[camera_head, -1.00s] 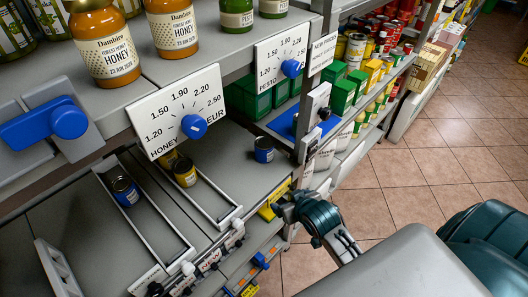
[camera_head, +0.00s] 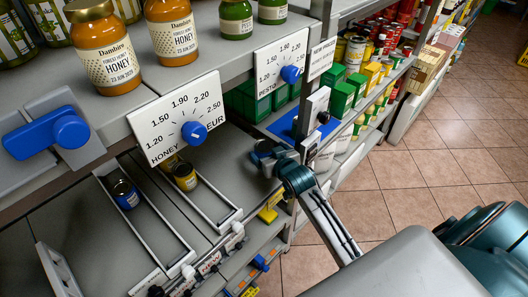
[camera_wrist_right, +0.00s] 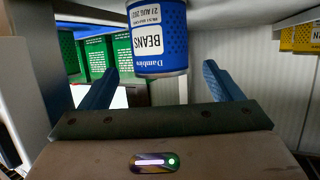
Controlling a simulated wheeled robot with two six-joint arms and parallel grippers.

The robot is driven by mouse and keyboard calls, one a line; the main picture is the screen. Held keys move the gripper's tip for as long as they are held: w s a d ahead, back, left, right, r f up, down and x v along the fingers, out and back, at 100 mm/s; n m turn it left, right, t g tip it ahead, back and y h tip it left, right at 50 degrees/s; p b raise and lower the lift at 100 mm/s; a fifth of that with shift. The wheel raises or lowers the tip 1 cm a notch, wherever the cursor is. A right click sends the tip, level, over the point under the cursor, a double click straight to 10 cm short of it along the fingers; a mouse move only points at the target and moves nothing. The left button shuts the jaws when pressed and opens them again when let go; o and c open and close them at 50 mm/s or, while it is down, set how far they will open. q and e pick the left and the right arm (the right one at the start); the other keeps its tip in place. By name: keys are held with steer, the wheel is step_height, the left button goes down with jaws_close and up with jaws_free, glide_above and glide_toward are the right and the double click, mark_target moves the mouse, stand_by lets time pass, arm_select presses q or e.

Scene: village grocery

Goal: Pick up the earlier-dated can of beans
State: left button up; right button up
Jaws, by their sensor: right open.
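A blue can labelled Dambira BEANS (camera_wrist_right: 157,38) stands between the fingers in the right wrist view, upside down in the picture. Its date reads 27 AUG; the year is hard to read. My right gripper (camera_head: 264,155) is open, with one finger on each side of this can (camera_wrist_right: 160,72); I cannot tell whether they touch it. In the head view the gripper mostly hides the can. Another blue can (camera_head: 125,194) stands in the left lane of the lower shelf; its date is not readable. My left gripper is not in view.
A yellow-labelled can (camera_head: 185,177) stands in the lane beside the left blue can. The upper shelf (camera_head: 215,62) with honey jars (camera_head: 102,48) and a HONEY price sign (camera_head: 182,122) overhangs the lanes. Green boxes (camera_head: 341,98) stand behind the gripper.

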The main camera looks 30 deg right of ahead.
mark_target(264, 147)
steer(key=x, duration=0.4)
steer(key=shift+w+p, duration=0.1)
steer(key=shift+p, duration=0.3)
steer(key=c, duration=1.2)
